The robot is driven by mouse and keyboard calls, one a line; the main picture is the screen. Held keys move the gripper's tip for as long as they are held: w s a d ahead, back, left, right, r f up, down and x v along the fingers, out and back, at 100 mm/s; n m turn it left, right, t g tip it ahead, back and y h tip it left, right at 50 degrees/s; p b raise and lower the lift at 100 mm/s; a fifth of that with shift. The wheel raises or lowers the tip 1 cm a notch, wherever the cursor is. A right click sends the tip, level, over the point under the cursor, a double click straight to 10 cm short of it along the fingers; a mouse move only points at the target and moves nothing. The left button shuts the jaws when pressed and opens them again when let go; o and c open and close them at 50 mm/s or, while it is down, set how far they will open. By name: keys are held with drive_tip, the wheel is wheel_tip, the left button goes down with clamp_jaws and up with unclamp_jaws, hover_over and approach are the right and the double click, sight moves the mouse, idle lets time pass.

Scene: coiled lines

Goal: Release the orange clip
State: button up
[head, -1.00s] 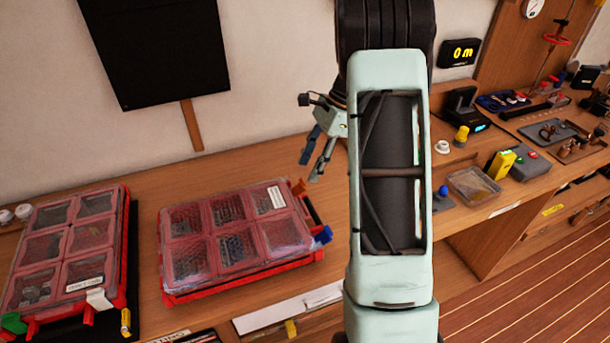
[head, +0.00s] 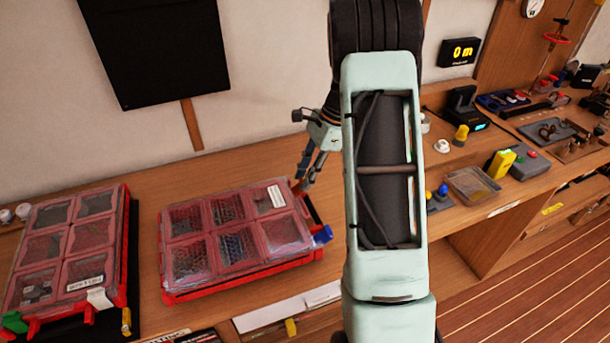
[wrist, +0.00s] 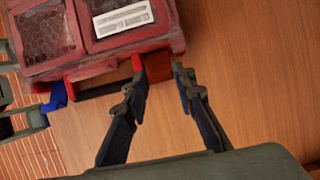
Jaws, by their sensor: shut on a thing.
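The red organizer case (head: 166,292) with a clear lid lies flat on the bench in the head view. My gripper (head: 304,184) is at the case's far right corner, pointing down. In the wrist view my gripper (wrist: 160,88) has its two fingertips around the clip area, shut on the orange clip. A blue clip (head: 323,235) sticks out from the case's near right corner.
A second red case (head: 122,250) stands to the left on a dark mat. White papers (head: 285,308) lie in front. A clear tray (head: 473,186), a yellow block (head: 500,164) and other small items stand to the right. Bare bench lies behind the case.

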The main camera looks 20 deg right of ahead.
drive_tip(key=shift+d+f+y, duration=0.2)
drive_tip(key=shift+d+y, duration=0.15)
drive_tip(key=shift+y, duration=0.15)
clamp_jaws()
drive_tip(key=o, duration=1.1)
unclamp_jaws()
drive_tip(key=shift+o, duration=0.2)
drive_tip(key=v, duration=1.2)
